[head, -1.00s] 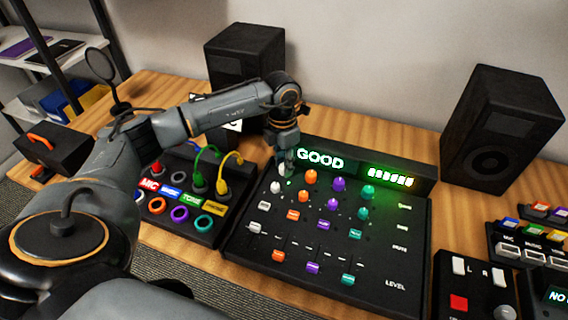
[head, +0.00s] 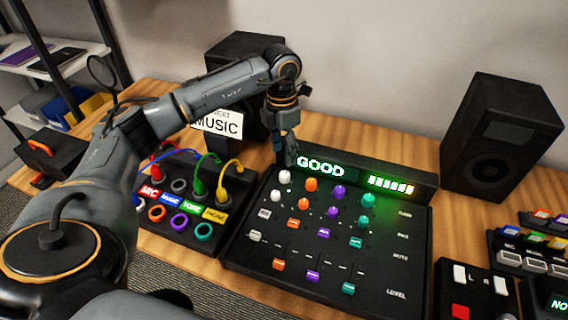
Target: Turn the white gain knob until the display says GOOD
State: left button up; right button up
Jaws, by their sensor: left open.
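The mixer (head: 400,262) sits on the wooden desk, its display (head: 321,167) reading GOOD in lit letters. A lit row of level bars (head: 390,186) shows to the right of the word. The white gain knob (head: 284,177) is at the left end of the top knob row, beside an orange, a purple and a green knob. My left gripper (head: 290,158) is open and points down just above the white knob, apart from it. My right gripper is not in view.
A cable box (head: 185,245) with coloured plugs stands left of the mixer. Black speakers (head: 500,140) stand behind, and a MUSIC card (head: 218,123) leans near the left one. A button panel (head: 465,290) is at the right. Bare desk (head: 390,145) shows behind the mixer.

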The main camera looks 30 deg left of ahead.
pick_arm(q)
jog(key=shift+a+r, duration=0.1)
jog(key=shift+r, duration=2.1)
